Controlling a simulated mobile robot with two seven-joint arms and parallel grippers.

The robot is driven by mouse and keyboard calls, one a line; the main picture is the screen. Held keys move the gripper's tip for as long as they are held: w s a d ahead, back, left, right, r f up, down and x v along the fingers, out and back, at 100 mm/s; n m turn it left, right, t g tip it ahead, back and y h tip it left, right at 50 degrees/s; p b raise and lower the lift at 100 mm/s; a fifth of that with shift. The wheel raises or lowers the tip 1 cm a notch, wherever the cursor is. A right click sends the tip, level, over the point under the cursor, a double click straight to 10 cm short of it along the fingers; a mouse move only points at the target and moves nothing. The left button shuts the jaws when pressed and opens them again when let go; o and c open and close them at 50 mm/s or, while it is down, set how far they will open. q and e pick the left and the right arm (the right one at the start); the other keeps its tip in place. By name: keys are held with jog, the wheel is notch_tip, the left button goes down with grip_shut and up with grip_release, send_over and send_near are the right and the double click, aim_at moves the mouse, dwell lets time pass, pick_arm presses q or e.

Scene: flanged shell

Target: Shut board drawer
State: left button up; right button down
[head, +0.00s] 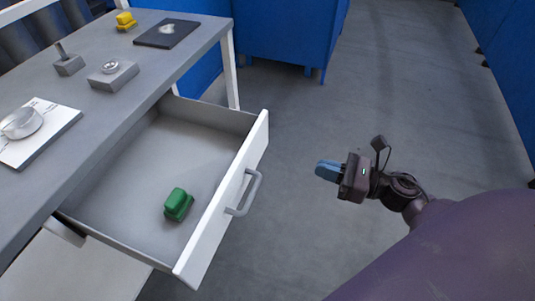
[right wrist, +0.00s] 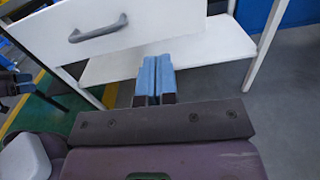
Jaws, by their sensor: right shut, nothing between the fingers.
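The drawer (head: 222,215) stands pulled out from under the grey table in the head view, with a white front and a grey handle (head: 246,192). A green object (head: 178,204) lies inside it. In the right wrist view the drawer front (right wrist: 130,32) and its handle (right wrist: 98,29) are at the upper left. My right gripper (head: 322,170) is shut and empty, to the right of the drawer front and apart from it. Its blue fingers (right wrist: 154,80) are together in the right wrist view.
On the table (head: 110,100) are a yellow object (head: 125,20), a dark board (head: 167,32), a grey block (head: 114,75), a small grey piece with a stem (head: 68,64) and a round metal part (head: 22,122) on a white plate. Blue partitions (head: 290,35) stand behind. The floor right of the drawer is clear.

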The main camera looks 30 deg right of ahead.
jog(key=n, duration=0.1)
send_near(257, 150)
jog(key=x, duration=0.7)
jog(key=shift+w+a, duration=0.15)
jog(key=shift+a, duration=0.1)
jog(key=shift+w+a+r, duration=0.1)
jog(key=shift+w+a, duration=0.15)
jog(key=shift+w, duration=0.1)
jog(key=x, duration=1.6)
jog(key=f+x, duration=0.1)
jog(key=x, duration=0.8)
jog(key=shift+s+a, duration=0.15)
jog(key=shift+w+a, duration=0.2)
jog(key=shift+w, duration=0.05)
jog(key=shift+w+r, duration=0.15)
jog(key=shift+r, duration=0.15)
